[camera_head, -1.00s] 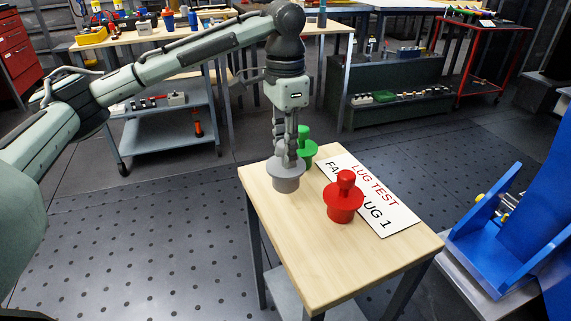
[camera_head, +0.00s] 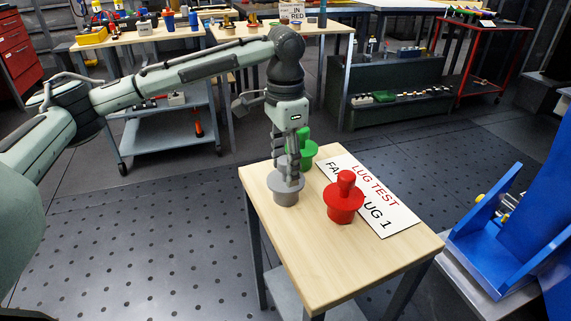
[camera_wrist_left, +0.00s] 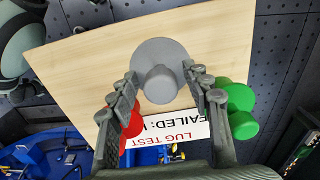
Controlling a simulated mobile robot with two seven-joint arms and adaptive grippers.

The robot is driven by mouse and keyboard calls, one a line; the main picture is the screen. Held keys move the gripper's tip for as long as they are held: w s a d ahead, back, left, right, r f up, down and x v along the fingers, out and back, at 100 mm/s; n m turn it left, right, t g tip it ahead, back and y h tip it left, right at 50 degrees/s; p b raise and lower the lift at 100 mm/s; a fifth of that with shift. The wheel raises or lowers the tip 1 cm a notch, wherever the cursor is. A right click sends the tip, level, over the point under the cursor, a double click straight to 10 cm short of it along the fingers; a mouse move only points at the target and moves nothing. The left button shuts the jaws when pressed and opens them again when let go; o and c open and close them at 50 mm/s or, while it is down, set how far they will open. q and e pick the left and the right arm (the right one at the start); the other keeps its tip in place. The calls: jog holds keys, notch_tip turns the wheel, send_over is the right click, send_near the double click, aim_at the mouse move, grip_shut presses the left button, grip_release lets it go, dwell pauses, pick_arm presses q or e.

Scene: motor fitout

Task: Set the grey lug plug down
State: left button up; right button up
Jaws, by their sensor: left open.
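The grey lug plug (camera_head: 286,188) is upright on the wooden table top, near its left edge. In the left wrist view the grey lug plug (camera_wrist_left: 160,62) shows as a round flange with its knob toward the camera. My left gripper (camera_head: 288,172) points straight down over it. In the wrist view the left gripper's fingers (camera_wrist_left: 163,92) stand apart on either side of the knob, with a gap at each side. A red plug (camera_head: 345,200) stands to the right. A green plug (camera_head: 306,150) stands just behind the gripper. The right gripper is not in view.
The small wooden table (camera_head: 310,262) also bears a white sign (camera_head: 385,205) reading "LUG TEST", partly hidden by the red plug. The front of the table top is clear. A blue fixture (camera_head: 510,240) stands to the right. Workbenches and a grey cart (camera_head: 165,135) are behind.

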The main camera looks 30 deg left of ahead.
pick_arm(q)
notch_tip(320, 180, up, 12)
dwell(0.5)
